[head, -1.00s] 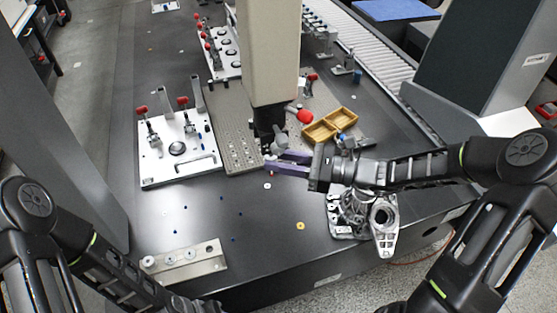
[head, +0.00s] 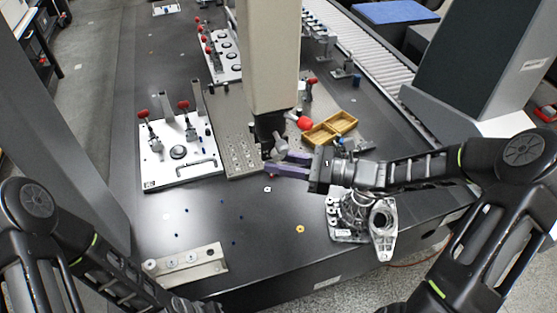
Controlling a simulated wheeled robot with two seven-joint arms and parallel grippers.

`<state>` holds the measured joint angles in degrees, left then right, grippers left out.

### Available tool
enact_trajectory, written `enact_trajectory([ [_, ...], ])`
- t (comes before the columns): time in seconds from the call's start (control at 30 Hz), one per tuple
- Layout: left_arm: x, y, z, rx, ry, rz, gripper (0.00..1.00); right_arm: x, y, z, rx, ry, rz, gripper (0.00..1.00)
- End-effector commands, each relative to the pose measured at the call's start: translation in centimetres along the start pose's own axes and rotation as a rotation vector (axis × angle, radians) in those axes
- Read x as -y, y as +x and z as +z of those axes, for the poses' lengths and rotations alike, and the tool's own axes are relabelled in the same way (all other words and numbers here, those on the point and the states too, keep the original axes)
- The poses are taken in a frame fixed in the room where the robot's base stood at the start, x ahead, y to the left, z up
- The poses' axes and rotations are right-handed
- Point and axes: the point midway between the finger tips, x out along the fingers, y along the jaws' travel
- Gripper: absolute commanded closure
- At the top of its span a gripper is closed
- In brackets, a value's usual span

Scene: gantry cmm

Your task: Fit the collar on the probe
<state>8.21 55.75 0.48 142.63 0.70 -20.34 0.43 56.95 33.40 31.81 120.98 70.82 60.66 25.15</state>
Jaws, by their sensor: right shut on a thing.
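The probe head (head: 270,128) hangs dark from the lower end of the pale vertical column (head: 272,60), with a small grey part (head: 281,146) below it. My right gripper (head: 268,161) comes in from the right with its purple fingers at the probe's lower end. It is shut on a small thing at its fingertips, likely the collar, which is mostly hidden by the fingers. I cannot tell whether the collar touches the probe or is around it. My left arm shows at the lower left, and its gripper is out of view.
A white fixture plate (head: 160,172) with red-knobbed clamps stands on the left. A yellow divided tray (head: 345,124) lies behind my right gripper. A metal casting (head: 383,228) sits below my right forearm. A steel bar (head: 205,264) lies near the front edge. The front middle of the table is mostly clear.

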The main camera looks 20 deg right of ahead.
Motion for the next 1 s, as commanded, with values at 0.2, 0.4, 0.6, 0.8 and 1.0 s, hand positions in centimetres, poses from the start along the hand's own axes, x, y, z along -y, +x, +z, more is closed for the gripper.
enact_trajectory([
  [0.2, -0.04, -0.12, -0.01, 0.0, 0.0, 0.0, 0.64, 0.01, -0.01, -0.01, 0.0, 0.0, 0.0, 1.0],
  [0.4, -0.05, -0.12, -0.01, 0.0, 0.0, 0.0, 0.64, 0.0, -0.01, 0.0, 0.0, 0.0, 0.0, 1.0],
  [0.6, -0.09, -0.25, 0.0, 0.0, 0.0, 0.0, 0.64, 0.0, -0.01, 0.12, 0.0, 0.0, 0.0, 1.0],
  [0.8, -0.16, -0.45, 0.0, 0.0, 0.0, 0.0, 0.64, 0.0, -0.01, 0.3, 0.0, 0.0, 0.0, 1.0],
  [1.0, -0.23, -0.64, 0.01, 0.0, 0.0, 0.0, 0.64, 0.0, -0.01, 0.46, 0.0, 0.0, 0.0, 1.0],
])
